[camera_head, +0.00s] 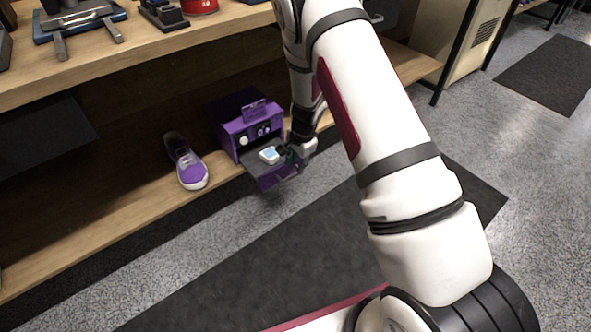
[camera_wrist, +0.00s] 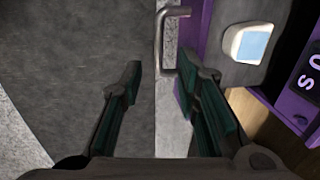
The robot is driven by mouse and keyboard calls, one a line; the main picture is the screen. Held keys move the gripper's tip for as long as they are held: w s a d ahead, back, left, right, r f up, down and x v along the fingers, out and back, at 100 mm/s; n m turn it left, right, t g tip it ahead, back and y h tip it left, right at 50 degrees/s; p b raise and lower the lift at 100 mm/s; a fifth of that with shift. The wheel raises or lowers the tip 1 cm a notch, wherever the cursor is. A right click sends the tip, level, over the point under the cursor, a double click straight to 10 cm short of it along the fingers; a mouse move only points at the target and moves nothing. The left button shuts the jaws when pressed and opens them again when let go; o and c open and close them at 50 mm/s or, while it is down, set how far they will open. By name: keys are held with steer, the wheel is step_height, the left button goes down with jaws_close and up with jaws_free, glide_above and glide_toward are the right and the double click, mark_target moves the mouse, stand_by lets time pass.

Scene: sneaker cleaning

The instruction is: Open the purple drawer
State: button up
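The purple box (camera_head: 231,127) stands on the lower wooden shelf. Its purple drawer (camera_head: 269,182) is pulled out and juts past the shelf's front edge. A small white block with a pale blue top (camera_head: 269,155) lies in the drawer; it also shows in the wrist view (camera_wrist: 247,43). My gripper (camera_wrist: 160,68) is open at the drawer's front, with a gap between its fingers. The metal handle (camera_wrist: 161,35) lies just beyond the fingertips, close to the right one; I cannot tell whether they touch. In the head view my arm partly hides my gripper (camera_head: 293,151).
A purple and white sneaker (camera_head: 188,164) stands on the lower shelf (camera_head: 120,218), left of the box. The upper wooden shelf (camera_head: 140,52) overhangs the box. A dark mat (camera_head: 270,265) covers the floor in front, which is clear.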

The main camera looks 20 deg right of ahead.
step_height(320, 180, up, 7)
steer(key=s, duration=0.1)
steer(key=shift+s+d+f, duration=0.15)
steer(key=shift+d, duration=0.05)
stand_by(0.4)
steer(key=s+a+r+n+y, duration=0.1)
steer(key=s+a+r+n, duration=0.15)
steer(key=s+r, duration=0.4)
steer(key=s+a+r+n+y, duration=0.1)
steer(key=s+a+r+n, duration=0.2)
steer(key=r, duration=0.7)
steer(key=s+a+r+n+y, duration=0.1)
steer(key=s+a+r, duration=0.1)
steer(key=s+r, duration=0.5)
steer(key=s+d+r+n+g+h, duration=0.1)
steer(key=s+r+n, duration=0.15)
steer(key=s, duration=0.65)
steer(key=s+d+r+n+h, duration=0.1)
steer(key=s+r+n, duration=0.15)
steer(key=s, duration=0.65)
steer(key=s+d+r+n+g+h, duration=0.1)
steer(key=s+d+r+n+h, duration=0.15)
steer(key=s, duration=0.65)
step_height(320, 180, up, 35)
steer(key=t+p, duration=0.4)
steer(key=p, duration=2.9)
steer(key=shift+a+y+p, duration=0.3)
steer(key=shift+a+y, duration=0.05)
steer(key=shift+y, duration=0.1)
